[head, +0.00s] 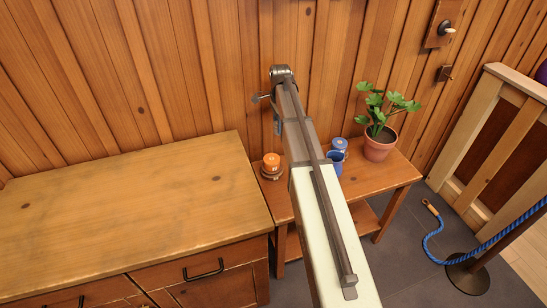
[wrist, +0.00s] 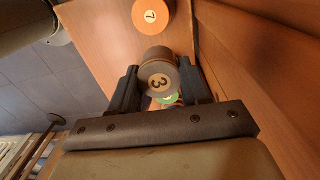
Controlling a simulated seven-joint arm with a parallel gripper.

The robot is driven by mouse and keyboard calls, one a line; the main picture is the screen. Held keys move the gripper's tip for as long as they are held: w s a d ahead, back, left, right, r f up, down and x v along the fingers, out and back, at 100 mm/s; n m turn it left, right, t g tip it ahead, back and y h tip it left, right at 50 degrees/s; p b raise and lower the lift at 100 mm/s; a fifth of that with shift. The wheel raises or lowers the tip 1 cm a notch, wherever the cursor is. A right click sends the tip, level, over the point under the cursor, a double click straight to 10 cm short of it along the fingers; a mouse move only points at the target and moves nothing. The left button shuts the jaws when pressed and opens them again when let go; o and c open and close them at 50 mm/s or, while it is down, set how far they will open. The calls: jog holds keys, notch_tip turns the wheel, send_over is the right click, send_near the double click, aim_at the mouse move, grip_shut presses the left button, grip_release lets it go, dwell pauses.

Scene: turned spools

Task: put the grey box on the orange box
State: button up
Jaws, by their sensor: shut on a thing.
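My gripper (wrist: 155,90) is shut on a grey round box (wrist: 158,82) marked with a 3, which sits between its dark fingers in the wrist view. An orange round box (wrist: 151,17) marked with a 7 is just beyond it, at the top of the wrist view. In the head view the orange box (head: 271,160) is near the left end of the low wooden table (head: 375,186), with a dark round thing directly below it. My arm hides the gripper and grey box in the head view.
Blue containers (head: 338,145) and a potted plant (head: 377,143) stand to the right on the low table. A wooden cabinet (head: 120,205) is at the left, the plank wall behind. A small green thing (wrist: 168,98) shows between the fingers in the wrist view; I cannot tell what it is.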

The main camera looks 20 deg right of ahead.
jog(key=s+a+f, duration=0.2)
jog(key=a, duration=0.2)
jog(key=m, duration=0.2)
send_near(272, 158)
jog(key=shift+s+f, duration=0.2)
jog(key=shift+f, duration=2.6)
jog(key=o, duration=1)
jog(key=shift+f, duration=0.15)
jog(key=shift+o, duration=0.2)
notch_tip(272, 158, up, 12)
jog(key=shift+r, duration=0.2)
